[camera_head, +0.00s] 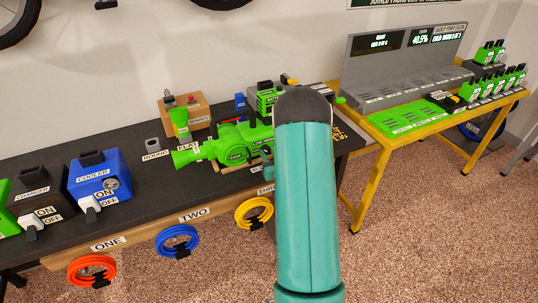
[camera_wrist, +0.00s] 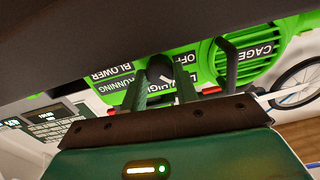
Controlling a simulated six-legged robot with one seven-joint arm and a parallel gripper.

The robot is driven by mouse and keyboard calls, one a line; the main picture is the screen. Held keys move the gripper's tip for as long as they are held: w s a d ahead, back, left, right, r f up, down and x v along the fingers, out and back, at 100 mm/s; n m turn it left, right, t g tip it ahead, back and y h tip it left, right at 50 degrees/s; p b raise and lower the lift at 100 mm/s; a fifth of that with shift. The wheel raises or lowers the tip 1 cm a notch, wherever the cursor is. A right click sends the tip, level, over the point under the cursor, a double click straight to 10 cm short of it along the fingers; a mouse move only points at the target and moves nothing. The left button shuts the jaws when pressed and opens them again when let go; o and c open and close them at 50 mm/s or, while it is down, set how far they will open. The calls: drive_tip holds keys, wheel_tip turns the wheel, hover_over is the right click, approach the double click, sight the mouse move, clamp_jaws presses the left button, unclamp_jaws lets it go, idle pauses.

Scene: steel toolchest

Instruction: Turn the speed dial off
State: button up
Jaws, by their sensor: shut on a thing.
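The green blower (camera_head: 225,148) stands on the dark bench in the head view, with labels CAGE and LOW visible on it. My arm covers its right part, and the dial is hidden there. In the wrist view the blower's green panel (camera_wrist: 125,68) appears upside down, with labels OFF, HIGH, RUNNING and BLOWER. The dark round speed dial (camera_wrist: 160,67) sits among these labels. My gripper (camera_wrist: 162,78) has its dark green fingers on either side of the dial and is shut on it. The dial's setting cannot be read clearly.
A round green cage grille (camera_wrist: 250,60) is close beside my fingers. On the bench are a blue cooler (camera_head: 97,172), a charger (camera_head: 42,192) and a wooden box with a red button (camera_head: 190,108). Coiled hoses (camera_head: 178,241) hang in front. A yellow-framed table (camera_head: 375,165) stands right.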

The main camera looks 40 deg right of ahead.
drive_tip(key=n, duration=0.5)
drive_tip(key=shift+a+n, duration=0.1)
drive_tip(key=shift+n, duration=2.4)
drive_tip(key=o, duration=1)
drive_tip(key=shift+s, duration=0.1)
drive_tip(key=v, duration=1.3)
drive_tip(key=shift+s, duration=0.3)
drive_tip(key=shift+w+r, duration=0.1)
